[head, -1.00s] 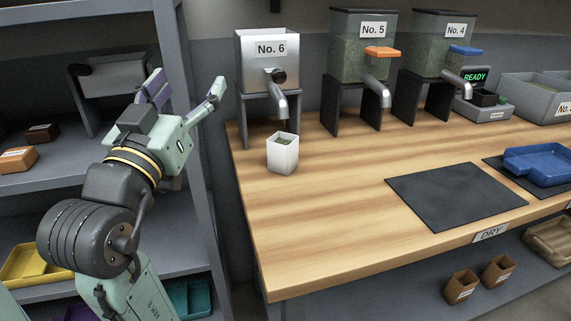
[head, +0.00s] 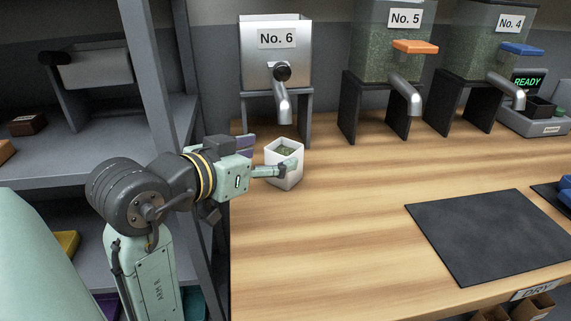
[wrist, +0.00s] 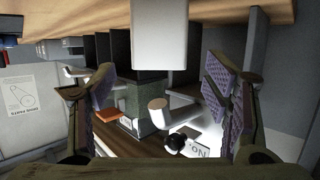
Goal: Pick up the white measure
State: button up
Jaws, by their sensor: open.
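In the wrist view the picture is upside down, and the white measure (wrist: 160,35) shows at the top, between the two spread fingers of my gripper (wrist: 160,85). I cannot tell whether either finger touches it.
The No. 6 dispenser (head: 275,60) stands just behind the cup, its spout (head: 284,103) above and close. The No. 5 (head: 390,45) and No. 4 (head: 485,50) dispensers stand further right. A dark mat (head: 490,235) lies at the front right. A grey shelf post (head: 165,90) is at left.

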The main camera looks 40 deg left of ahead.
aim_at(284, 150)
jog(key=p+x, duration=0.1)
jog(key=x, duration=0.4)
jog(key=shift+w+f, duration=0.15)
jog(key=shift+w, duration=0.15)
jog(key=shift+c, duration=0.2)
jog(key=c, duration=1.4)
jog(key=shift+c, duration=0.2)
